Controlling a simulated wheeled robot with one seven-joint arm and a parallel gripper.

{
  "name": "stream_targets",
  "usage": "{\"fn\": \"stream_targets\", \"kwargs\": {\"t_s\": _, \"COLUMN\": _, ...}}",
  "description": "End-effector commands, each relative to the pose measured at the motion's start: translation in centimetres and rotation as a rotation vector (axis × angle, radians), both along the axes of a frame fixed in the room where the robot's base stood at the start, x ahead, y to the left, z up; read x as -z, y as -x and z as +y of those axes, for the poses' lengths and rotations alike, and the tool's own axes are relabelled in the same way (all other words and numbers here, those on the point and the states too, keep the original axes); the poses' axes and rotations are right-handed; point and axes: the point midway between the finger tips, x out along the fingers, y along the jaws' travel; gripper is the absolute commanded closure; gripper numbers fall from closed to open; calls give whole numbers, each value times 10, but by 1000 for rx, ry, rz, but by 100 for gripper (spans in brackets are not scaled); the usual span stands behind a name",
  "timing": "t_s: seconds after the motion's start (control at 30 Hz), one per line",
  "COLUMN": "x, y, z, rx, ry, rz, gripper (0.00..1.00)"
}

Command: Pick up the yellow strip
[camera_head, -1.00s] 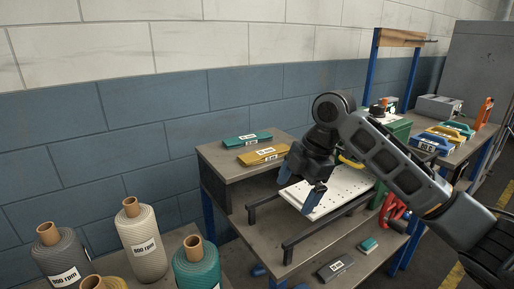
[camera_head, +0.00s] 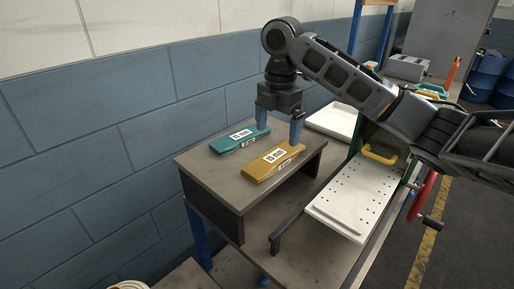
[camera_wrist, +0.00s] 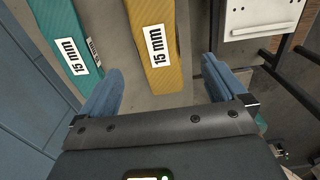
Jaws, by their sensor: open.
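The yellow strip (camera_head: 262,168), labelled 15 mm, lies flat on a small grey raised shelf (camera_head: 215,184). A teal strip (camera_head: 225,146), also labelled 15 mm, lies beside it on the left. My gripper (camera_head: 279,132) points down above the far end of the yellow strip, with its blue fingers apart and empty. In the wrist view the yellow strip (camera_wrist: 165,65) lies ahead of and between the open fingers (camera_wrist: 160,85). The teal strip (camera_wrist: 52,30) is past the left finger there. Whether the fingers touch either strip is unclear.
A white perforated plate (camera_head: 352,200) with a yellow handle (camera_head: 380,154) lies right of the shelf. A white tray (camera_head: 333,121) is behind it. A red wheel (camera_head: 423,195) is at the right. The blue-and-white wall (camera_head: 110,100) stands close behind the shelf.

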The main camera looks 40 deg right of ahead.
Motion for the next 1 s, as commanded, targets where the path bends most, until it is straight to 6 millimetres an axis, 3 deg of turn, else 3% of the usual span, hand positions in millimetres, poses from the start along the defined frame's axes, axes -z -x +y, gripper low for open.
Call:
{"fn": "stream_targets", "kwargs": {"t_s": 0.17, "x": 9, "y": 2, "z": -2, "rx": -1, "ry": 1, "rz": 8, "gripper": 2}}
{"fn": "stream_targets", "kwargs": {"t_s": 0.73, "x": 72, "y": 4, "z": -1, "rx": 0, "ry": 3, "rz": 9, "gripper": 2}}
{"fn": "stream_targets", "kwargs": {"t_s": 1.0, "x": 77, "y": 3, "z": -1, "rx": -1, "ry": 4, "rz": 7, "gripper": 2}}
